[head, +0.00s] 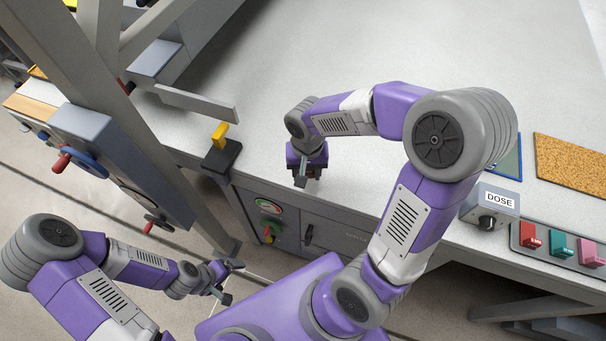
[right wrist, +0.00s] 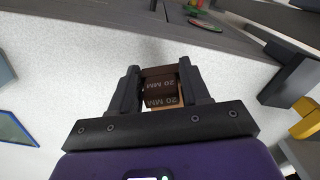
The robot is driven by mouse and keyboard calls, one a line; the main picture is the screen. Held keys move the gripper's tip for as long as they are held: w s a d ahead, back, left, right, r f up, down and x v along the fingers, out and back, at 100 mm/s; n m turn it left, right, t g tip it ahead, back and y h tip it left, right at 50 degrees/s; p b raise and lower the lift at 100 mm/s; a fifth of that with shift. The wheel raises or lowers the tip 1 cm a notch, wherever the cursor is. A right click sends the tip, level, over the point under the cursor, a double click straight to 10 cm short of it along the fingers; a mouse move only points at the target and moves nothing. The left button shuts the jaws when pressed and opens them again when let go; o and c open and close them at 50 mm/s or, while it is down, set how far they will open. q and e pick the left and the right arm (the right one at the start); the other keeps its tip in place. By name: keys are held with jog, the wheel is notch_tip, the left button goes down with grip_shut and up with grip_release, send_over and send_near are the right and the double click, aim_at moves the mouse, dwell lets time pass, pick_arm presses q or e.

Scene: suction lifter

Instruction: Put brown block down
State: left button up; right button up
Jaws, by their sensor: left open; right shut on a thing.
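The brown block (right wrist: 160,90) is between the fingers of my right gripper (right wrist: 160,92) in the right wrist view. It is dark brown and carries "20 MM" lettering. In the head view my right gripper (head: 304,176) points down at the front edge of the pale worktop (head: 280,90); the block is mostly hidden there. My left gripper (head: 224,286) is open and empty, low at the left, in front of the bench.
A yellow-handled dark clamp (head: 221,152) stands left of my right gripper. A grey post (head: 150,130) rises at the left. The DOSE box (head: 489,206), a button panel (head: 560,245) and a cork mat (head: 572,165) lie at the right.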

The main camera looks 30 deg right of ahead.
aim_at(306, 189)
jog(key=shift+s+f, duration=0.15)
jog(key=shift+f, duration=0.8)
jog(key=shift+f+b, duration=0.45)
jog(key=shift+f, duration=1.8)
jog(key=shift+f, duration=0.1)
jog(key=o, duration=0.8)
jog(key=shift+f, duration=0.1)
jog(key=o, duration=0.5)
jog(key=shift+w, duration=0.2)
jog(key=shift+r, duration=0.2)
notch_tip(306, 189, up, 12)
jog(key=shift+r+p, duration=0.1)
jog(key=shift+p, duration=1)
jog(key=shift+s, duration=0.1)
